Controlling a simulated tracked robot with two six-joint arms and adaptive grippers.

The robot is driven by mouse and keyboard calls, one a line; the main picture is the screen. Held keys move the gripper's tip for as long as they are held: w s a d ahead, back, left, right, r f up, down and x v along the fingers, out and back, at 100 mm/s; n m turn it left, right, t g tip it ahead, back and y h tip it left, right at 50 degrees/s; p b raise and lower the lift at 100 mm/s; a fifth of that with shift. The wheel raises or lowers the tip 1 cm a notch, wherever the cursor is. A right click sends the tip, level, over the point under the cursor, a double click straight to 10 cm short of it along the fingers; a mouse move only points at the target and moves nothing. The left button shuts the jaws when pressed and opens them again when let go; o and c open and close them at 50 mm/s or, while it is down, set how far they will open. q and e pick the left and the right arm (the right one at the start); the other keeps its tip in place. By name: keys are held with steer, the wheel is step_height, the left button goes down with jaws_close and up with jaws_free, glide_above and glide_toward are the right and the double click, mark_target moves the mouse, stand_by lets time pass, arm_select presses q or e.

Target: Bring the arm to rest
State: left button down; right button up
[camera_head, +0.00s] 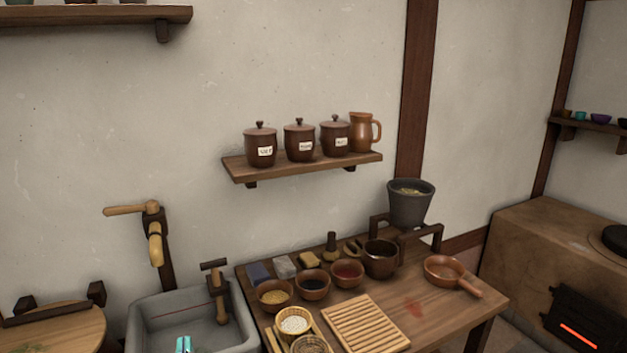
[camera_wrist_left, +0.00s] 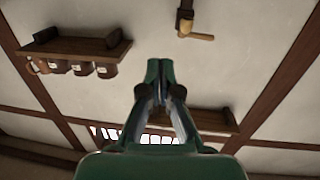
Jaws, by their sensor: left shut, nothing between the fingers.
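My left gripper (camera_head: 183,344) shows only as a small teal tip at the bottom edge of the head view, in front of the grey stone sink (camera_head: 240,338). In the left wrist view its green fingers (camera_wrist_left: 158,68) are together, shut with nothing between them. The rest of the left arm is out of the head view. My right gripper is not in view.
The wooden table (camera_head: 455,300) right of the sink holds bowls, a slatted board (camera_head: 362,325), a pan (camera_head: 446,272) and a grey pot (camera_head: 410,205). A wooden tap (camera_head: 155,245) rises behind the sink. A wall shelf (camera_head: 300,170) carries lidded jars and a jug.

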arm_select(q)
steer(key=s+d+f+m+g+h, duration=0.1)
steer(key=s+d+f+g+h, duration=0.15)
steer(key=f, duration=0.55)
steer(key=s+d+f+g+h, duration=0.2)
steer(key=f+g, duration=0.1)
steer(key=f, duration=0.4)
steer(key=s+d+f+m+g+h, duration=0.1)
steer(key=s+d+f+g+h, duration=0.15)
steer(key=f, duration=0.55)
steer(key=s+d+f+g+h, duration=0.1)
steer(key=s+f+g, duration=0.3)
steer(key=s, duration=0.4)
steer(key=s+d+f+g+h+p, duration=0.1)
steer(key=s+d+f+g, duration=0.2)
steer(key=s+f, duration=0.3)
steer(key=shift+s+d+g+h, duration=0.15)
steer(key=shift+s+g+h, duration=0.25)
steer(key=shift+s, duration=0.8)
